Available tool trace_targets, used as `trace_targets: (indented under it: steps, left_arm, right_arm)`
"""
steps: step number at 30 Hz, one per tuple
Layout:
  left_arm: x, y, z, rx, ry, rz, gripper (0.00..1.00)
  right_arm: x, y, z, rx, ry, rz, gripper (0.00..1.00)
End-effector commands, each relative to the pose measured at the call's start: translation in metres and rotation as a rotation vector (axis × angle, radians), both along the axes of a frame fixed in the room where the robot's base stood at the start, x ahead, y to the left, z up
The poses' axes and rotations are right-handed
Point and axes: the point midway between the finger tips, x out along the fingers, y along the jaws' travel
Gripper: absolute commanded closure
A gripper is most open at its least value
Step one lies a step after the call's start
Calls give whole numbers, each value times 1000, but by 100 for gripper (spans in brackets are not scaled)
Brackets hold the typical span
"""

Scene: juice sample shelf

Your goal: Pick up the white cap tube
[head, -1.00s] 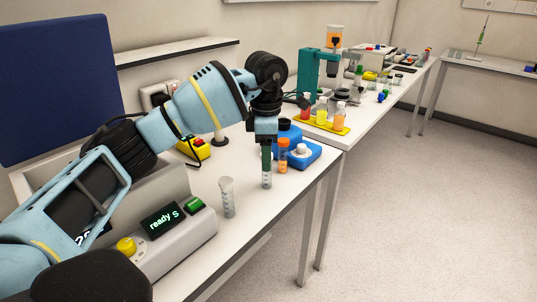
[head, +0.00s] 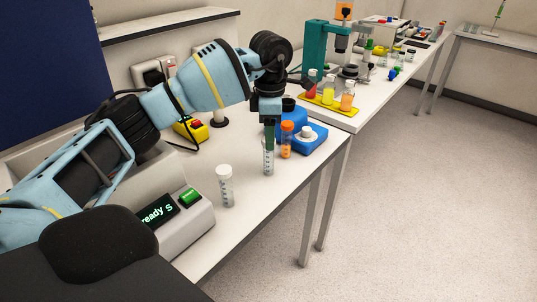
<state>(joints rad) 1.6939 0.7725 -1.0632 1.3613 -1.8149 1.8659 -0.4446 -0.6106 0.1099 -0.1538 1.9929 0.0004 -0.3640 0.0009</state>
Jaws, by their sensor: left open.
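The white cap tube (head: 225,188) stands upright on the white bench, in front of the grey instrument. It is clear with markings and nothing touches it. My left gripper (head: 269,146) points down, to the right of and beyond the white cap tube. It is open at the top of another clear marked tube (head: 268,160). That tube's top is hidden or merges with the dark green at the fingers, so I cannot tell its cap or whether the fingers touch it. My right gripper is out of view.
An orange-capped tube (head: 287,142) stands close to the right of my left gripper, by a blue device (head: 310,138). The grey instrument (head: 188,232) with a lit display is at the left. A yellow tray (head: 326,108) of coloured bottles is farther back. The front bench edge is clear.

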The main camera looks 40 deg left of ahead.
Motion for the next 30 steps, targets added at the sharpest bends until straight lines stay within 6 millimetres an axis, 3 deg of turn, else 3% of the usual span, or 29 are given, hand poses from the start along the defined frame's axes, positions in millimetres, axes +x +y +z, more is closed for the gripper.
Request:
trace_targets:
  steps: [5, 13, 22, 30]
  left_arm:
    - [-1, 2, -11, 0, 0, 0, 43]
    - [-2, 4, -46, 0, 0, 1, 43]
    - [-1, 4, -51, 0, -2, 0, 43]
    - [-1, 4, -51, 0, -2, 0, 75]
  right_arm:
    - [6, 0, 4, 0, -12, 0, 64]
    - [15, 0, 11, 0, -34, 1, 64]
    - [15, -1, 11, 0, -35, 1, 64]
    - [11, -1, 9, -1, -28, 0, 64]
